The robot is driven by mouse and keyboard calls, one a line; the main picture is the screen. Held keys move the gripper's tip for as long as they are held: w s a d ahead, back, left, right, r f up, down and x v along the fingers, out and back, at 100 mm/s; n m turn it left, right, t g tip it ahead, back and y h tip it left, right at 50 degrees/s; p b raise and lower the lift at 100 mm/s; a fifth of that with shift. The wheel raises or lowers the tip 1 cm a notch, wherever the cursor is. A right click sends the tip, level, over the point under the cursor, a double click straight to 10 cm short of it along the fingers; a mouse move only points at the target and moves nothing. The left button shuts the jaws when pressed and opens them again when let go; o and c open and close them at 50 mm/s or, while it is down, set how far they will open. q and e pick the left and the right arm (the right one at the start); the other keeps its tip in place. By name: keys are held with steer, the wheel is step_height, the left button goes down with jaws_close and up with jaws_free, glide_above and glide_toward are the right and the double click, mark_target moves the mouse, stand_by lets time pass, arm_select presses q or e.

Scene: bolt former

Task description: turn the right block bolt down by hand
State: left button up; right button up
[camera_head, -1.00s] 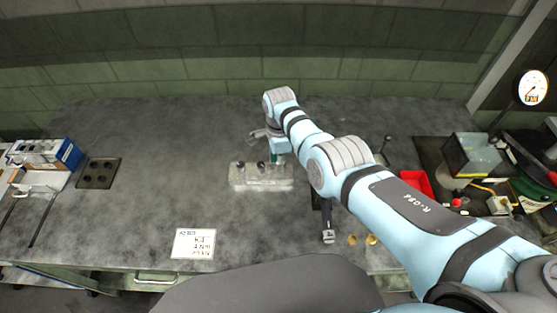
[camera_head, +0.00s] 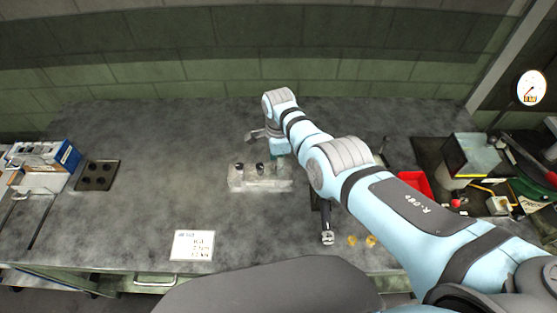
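A pale metal block (camera_head: 262,184) lies on the grey bench near the middle. Two dark bolt heads show on its top, a left one (camera_head: 239,168) and a middle one (camera_head: 260,167). My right arm comes in from the right and its wrist is above the block's right end. My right gripper is mostly hidden behind the wrist, so the right bolt and the fingers' state cannot be made out. My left arm and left gripper do not show in the view.
A dark wrench-like tool (camera_head: 327,237) and small brass pieces (camera_head: 361,240) lie right of the block. A white card (camera_head: 193,245) lies in front. A dark plate with holes (camera_head: 97,175) and a blue box (camera_head: 66,156) are at left. A red tray (camera_head: 413,184) is at right.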

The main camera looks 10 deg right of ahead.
step_height(320, 180, up, 12)
stand_by(0.4)
